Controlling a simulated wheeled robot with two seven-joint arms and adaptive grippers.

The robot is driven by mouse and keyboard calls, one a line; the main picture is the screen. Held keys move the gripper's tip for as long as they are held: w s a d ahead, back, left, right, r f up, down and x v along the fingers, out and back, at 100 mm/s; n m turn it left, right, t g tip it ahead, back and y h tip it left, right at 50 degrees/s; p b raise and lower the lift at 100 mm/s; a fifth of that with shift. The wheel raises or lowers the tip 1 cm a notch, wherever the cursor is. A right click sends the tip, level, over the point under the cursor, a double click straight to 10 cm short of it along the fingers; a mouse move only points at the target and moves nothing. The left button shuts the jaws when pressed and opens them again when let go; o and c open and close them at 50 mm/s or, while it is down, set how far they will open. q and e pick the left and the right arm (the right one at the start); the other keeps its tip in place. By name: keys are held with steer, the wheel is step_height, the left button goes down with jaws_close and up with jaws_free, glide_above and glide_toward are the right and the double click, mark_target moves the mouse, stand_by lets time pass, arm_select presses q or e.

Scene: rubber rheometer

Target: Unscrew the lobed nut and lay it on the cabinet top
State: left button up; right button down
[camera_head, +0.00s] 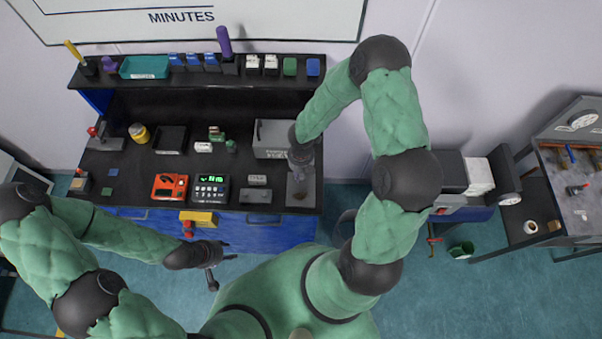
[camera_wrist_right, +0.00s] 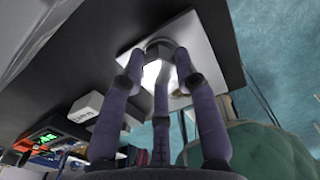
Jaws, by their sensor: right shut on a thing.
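My right gripper (camera_head: 301,160) points down over a pale grey plate (camera_head: 292,190) at the right end of the bench top. In the right wrist view, the fingers of this gripper (camera_wrist_right: 159,62) are closed around a dark grey faceted piece (camera_wrist_right: 158,43), which looks like the lobed nut. A bright patch shows between the fingers, and the pale plate (camera_wrist_right: 196,50) lies behind. Whether the nut is still on a thread cannot be told. My left gripper (camera_head: 222,270) is empty in front of the blue cabinet, its fingers spread.
A grey box (camera_head: 270,137) stands just left of my right gripper. A black keypad unit (camera_head: 211,190), an orange device (camera_head: 169,187) and a small dark grey box (camera_head: 256,196) line the front. A small brown piece (camera_head: 299,196) lies on the plate. A shelf (camera_head: 110,77) runs behind.

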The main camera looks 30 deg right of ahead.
steer(key=shift+r+p, duration=2.3)
steer(key=shift+r, duration=0.15)
